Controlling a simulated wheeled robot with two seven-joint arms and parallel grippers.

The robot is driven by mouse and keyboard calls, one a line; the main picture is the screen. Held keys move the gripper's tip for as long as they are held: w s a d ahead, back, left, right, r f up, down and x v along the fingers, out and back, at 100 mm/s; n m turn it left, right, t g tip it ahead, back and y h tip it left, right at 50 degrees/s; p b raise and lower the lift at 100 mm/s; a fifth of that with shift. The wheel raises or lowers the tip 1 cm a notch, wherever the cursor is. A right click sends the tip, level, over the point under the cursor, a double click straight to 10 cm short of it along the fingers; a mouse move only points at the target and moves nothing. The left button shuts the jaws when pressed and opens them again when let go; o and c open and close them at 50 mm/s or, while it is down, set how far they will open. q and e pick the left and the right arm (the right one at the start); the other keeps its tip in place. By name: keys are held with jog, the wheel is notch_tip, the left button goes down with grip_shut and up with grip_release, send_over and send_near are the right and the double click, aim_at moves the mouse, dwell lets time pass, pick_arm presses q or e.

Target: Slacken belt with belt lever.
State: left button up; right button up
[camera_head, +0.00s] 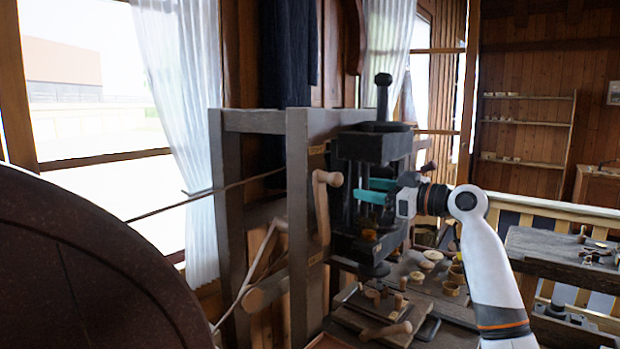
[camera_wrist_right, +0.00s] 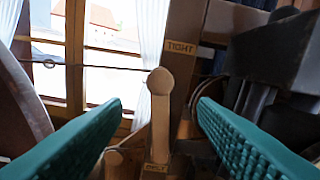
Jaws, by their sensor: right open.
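The belt lever (camera_head: 322,210) is a pale wooden handle with a round knob, on the side of a dark wooden frame. In the right wrist view the belt lever (camera_wrist_right: 160,112) stands upright with its knob at the top, between a "TIGHT" label (camera_wrist_right: 182,48) above and a "BELT" label (camera_wrist_right: 155,167) below. The thin belt (camera_head: 160,212) runs from the big wheel to the frame. My right gripper (camera_head: 372,191) has teal fingers, open and empty, to the right of the lever. In its wrist view the lever appears between the fingers, beyond the tips. My left gripper is not in view.
A large dark wheel (camera_head: 85,265) fills the lower left. A dark machine head (camera_head: 372,147) stands close beside my right gripper. A cluttered bench (camera_head: 425,320) with small wooden pieces lies below. Another table (camera_head: 560,250) is at the right.

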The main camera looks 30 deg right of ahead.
aim_at(328, 179)
jog(key=p+x, duration=0.2)
jog(key=x, duration=0.1)
jog(key=p+x, duration=0.1)
jog(key=x, duration=0.3)
jog(key=r+p+x, duration=0.1)
jog(key=p+x, duration=0.1)
jog(key=x, duration=0.2)
jog(key=shift+a+p, duration=0.15)
jog(key=shift+p, duration=0.15)
jog(key=shift+w+a+f, duration=0.15)
jog(key=shift+w, duration=0.25)
grip_shut()
